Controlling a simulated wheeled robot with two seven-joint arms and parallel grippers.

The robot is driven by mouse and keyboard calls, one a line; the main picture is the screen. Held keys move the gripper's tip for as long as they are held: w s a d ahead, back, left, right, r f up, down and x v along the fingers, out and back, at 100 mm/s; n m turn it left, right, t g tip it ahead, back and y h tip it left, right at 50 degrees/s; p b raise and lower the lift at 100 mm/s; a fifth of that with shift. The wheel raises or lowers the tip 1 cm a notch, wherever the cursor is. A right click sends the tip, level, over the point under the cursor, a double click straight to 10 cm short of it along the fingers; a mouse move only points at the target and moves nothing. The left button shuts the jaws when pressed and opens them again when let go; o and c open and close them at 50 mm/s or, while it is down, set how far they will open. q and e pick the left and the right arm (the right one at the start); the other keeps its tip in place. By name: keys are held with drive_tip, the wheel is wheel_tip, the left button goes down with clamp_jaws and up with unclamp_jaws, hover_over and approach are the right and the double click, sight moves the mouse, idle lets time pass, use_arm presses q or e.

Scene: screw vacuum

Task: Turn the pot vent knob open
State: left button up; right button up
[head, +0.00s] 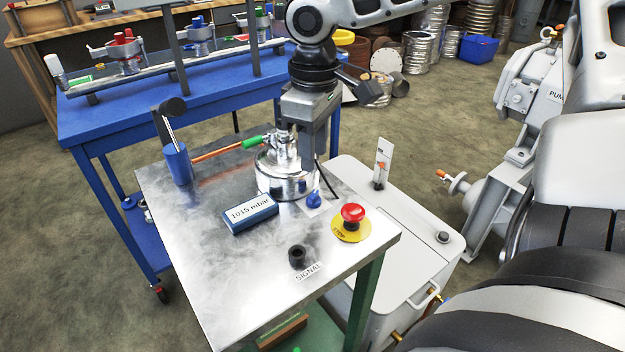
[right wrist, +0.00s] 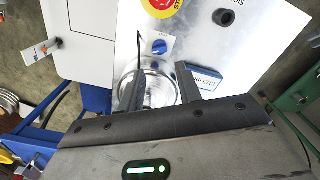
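The shiny metal pot (head: 287,187) stands on the metal table top, with metal fittings on its lid. A green handle (head: 252,142) sits beside these fittings, on the left. I cannot tell which part is the vent knob. My right gripper (head: 298,150) points down over the pot and partly hides the fittings. In the right wrist view its fingers (right wrist: 160,78) are apart, with the pot behind them. My left gripper is out of view.
A blue pressure display (head: 250,214) reads 1015 mbar. A red stop button (head: 352,214) and a black SIGNAL knob (head: 297,256) are near the front. An orange pipe (head: 217,151) leads to the pot.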

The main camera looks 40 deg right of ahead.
sight(314, 193)
wheel_tip(314, 193, down, 9)
drive_tip(key=shift+f+b, duration=0.1)
drive_tip(key=shift+b, duration=0.7)
drive_tip(key=c, duration=0.7)
